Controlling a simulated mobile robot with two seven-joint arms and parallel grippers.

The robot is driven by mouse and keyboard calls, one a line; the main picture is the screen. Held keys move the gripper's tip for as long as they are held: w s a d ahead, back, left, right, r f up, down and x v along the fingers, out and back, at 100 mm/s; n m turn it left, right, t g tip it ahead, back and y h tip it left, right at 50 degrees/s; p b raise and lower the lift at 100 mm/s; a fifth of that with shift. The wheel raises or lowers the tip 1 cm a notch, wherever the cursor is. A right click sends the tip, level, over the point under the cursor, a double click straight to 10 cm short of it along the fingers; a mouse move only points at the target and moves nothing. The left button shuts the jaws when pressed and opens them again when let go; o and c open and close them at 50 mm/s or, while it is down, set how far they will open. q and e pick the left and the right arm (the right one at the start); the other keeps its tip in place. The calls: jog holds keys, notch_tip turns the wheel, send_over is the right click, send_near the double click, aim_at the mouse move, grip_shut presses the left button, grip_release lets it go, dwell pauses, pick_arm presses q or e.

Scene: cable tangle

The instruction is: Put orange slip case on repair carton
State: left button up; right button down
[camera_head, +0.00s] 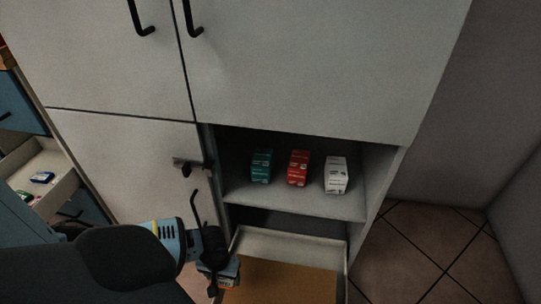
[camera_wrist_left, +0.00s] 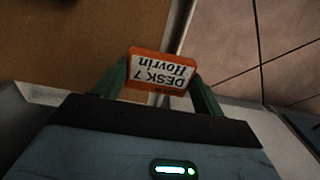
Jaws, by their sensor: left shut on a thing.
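My left gripper (camera_head: 222,276) is at the bottom centre of the head view, by the front left corner of a pulled-out drawer. In the left wrist view the left gripper (camera_wrist_left: 160,85) is shut on the orange slip case (camera_wrist_left: 160,72), which has a white label reading "DESK 7 Hovrin", upside down in that view. In the head view the case is small and mostly hidden by the gripper. A flat brown surface (camera_head: 280,284) lies inside the drawer; I cannot tell whether it is the repair carton. My right gripper is not in view.
A teal box (camera_head: 262,166), a red box (camera_head: 298,168) and a white box (camera_head: 336,175) stand on the cabinet shelf (camera_head: 290,202) above the drawer (camera_head: 290,244). An open drawer (camera_head: 52,162) with small items is at left. Tiled floor (camera_head: 430,245) is clear at right.

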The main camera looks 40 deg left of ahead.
pick_arm(q)
jog(key=b, duration=0.4)
send_over(264, 280)
jog(key=s, duration=0.1)
jog(key=shift+s+a+f, duration=0.15)
jog(key=shift+a+f, duration=0.3)
jog(key=shift+f, duration=0.25)
jog(key=shift+w+d+r, duration=0.1)
jog(key=shift+w+d, duration=0.1)
jog(key=shift+w, duration=0.1)
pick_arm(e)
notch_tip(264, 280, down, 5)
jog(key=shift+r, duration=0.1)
pick_arm(q)
jog(key=shift+w+d, duration=0.1)
jog(key=shift+w+d, duration=0.2)
jog(key=shift+w, duration=0.1)
notch_tip(264, 280, down, 4)
jog(key=b, duration=0.2)
jog(key=shift+r+b, duration=0.1)
jog(key=shift+b, duration=0.3)
jog(key=shift+r, duration=0.1)
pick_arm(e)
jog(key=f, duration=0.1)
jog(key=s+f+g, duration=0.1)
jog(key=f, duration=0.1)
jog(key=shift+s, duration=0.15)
